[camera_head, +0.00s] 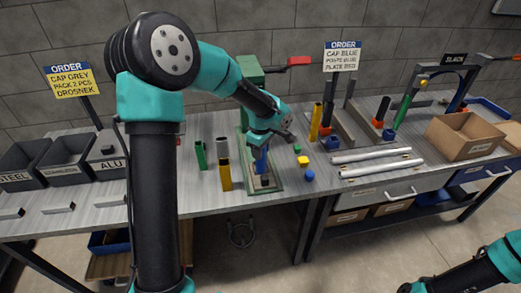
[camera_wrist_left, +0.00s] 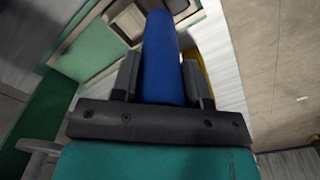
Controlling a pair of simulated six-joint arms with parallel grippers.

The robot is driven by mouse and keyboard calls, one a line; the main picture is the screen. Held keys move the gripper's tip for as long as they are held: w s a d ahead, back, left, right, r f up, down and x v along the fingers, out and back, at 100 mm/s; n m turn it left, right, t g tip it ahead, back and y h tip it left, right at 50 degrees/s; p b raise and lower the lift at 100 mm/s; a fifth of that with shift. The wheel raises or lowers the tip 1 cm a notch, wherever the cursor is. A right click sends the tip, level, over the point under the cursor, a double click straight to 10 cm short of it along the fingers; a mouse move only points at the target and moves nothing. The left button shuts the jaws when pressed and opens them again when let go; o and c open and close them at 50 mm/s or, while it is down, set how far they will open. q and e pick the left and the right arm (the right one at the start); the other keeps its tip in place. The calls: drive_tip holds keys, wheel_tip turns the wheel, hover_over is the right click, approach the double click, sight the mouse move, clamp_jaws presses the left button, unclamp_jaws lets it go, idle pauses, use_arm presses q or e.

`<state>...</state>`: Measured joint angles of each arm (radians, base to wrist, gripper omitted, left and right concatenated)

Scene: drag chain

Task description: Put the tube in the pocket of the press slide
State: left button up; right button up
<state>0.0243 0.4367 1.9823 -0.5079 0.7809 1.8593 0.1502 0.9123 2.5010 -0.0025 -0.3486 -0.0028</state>
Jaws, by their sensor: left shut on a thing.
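My left gripper (camera_head: 262,148) is shut on a blue tube (camera_head: 261,163) and holds it roughly upright over the base of the green press (camera_head: 244,118). In the left wrist view, the blue tube (camera_wrist_left: 160,58) stands between the two dark fingers and points away from the camera. The press slide (camera_head: 265,184) with its pocket is below the tube. A grey slide part with a square recess (camera_wrist_left: 128,20) shows beside the tube's far end. I cannot tell whether the tube's lower end touches the slide. My right gripper is out of view.
Green (camera_head: 200,156), grey (camera_head: 222,148) and yellow (camera_head: 224,175) tubes stand left of the press. Green (camera_head: 303,149), yellow (camera_head: 303,161) and blue (camera_head: 310,175) caps lie to its right. Two pale rods (camera_head: 375,160) lie farther right. Dark bins (camera_head: 68,155) stand at the left.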

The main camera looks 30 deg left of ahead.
use_arm(q)
drive_tip(key=w+a, duration=0.1)
drive_tip(key=w, duration=0.1)
drive_tip(key=w+a, duration=0.1)
drive_tip(key=w, duration=0.1)
drive_tip(key=shift+w+a+f, duration=0.1)
drive_tip(key=shift+a+f, duration=0.15)
drive_tip(key=shift+a, duration=0.05)
drive_tip(key=shift+f, duration=0.1)
drive_tip(key=shift+f, duration=1.65)
drive_tip(key=shift+f, duration=0.1)
drive_tip(key=o, duration=1)
drive_tip(key=shift+c, duration=0.2)
wheel_tip(320, 180, up, 12)
